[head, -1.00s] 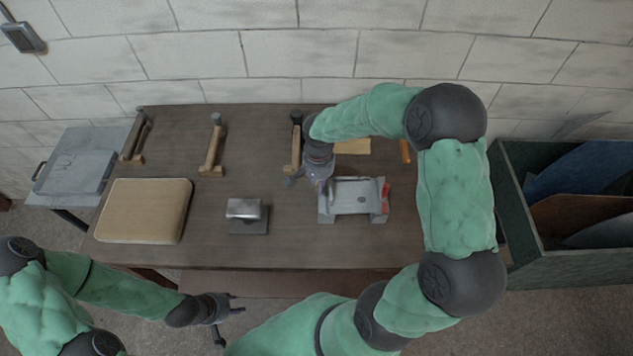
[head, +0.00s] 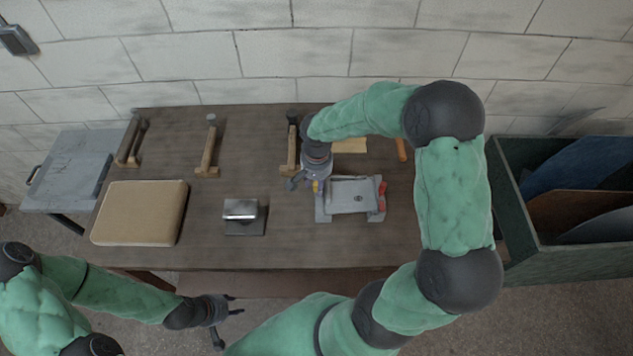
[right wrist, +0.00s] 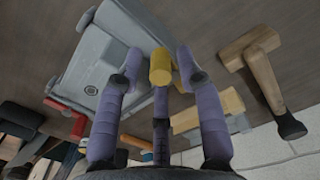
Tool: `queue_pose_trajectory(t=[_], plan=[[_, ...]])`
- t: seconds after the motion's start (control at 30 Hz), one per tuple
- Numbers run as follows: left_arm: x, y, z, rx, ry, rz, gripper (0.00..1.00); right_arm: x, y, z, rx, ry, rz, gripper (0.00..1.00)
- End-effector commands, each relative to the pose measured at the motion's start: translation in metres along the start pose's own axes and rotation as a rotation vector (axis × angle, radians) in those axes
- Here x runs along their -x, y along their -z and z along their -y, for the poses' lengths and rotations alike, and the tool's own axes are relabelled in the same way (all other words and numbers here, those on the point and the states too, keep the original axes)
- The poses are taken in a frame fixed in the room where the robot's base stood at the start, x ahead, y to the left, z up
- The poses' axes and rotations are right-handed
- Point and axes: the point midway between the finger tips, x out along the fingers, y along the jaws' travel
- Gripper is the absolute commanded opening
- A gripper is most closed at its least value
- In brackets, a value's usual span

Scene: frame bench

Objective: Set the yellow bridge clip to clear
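The grey bench fixture (head: 352,197) stands on the table, with a red part (head: 382,195) on its right side. The yellow bridge clip (right wrist: 160,68) shows in the right wrist view as a short yellow piece beside the fixture's edge. In the head view only a small yellow spot of it (head: 316,186) shows by the fixture's left side. My right gripper (right wrist: 159,66) is open, pointing down, with its fingers on either side of the yellow clip and gaps visible. My left gripper (head: 237,304) is open and empty in front of the table's front edge.
A metal block on a dark base (head: 242,216) stands left of the fixture. A tan pad (head: 140,213) lies further left. Wooden stands (head: 208,150) line the back. A green bin with panels (head: 520,225) is at the right. The table's front middle is clear.

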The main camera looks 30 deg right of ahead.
Motion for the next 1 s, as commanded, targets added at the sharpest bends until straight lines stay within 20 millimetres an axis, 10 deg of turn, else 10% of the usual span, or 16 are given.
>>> queue_pose_trajectory(t=[0.43,1.0], plan=[[0.000,0.000,0.000,0.000,0.000,0.000,0.40,0.010,0.001,0.001,-0.001,0.002,-0.003,0.43],[0.000,0.000,0.000,0.000,0.000,0.000,0.40,0.108,0.001,0.001,-0.001,0.002,-0.002,0.43]])
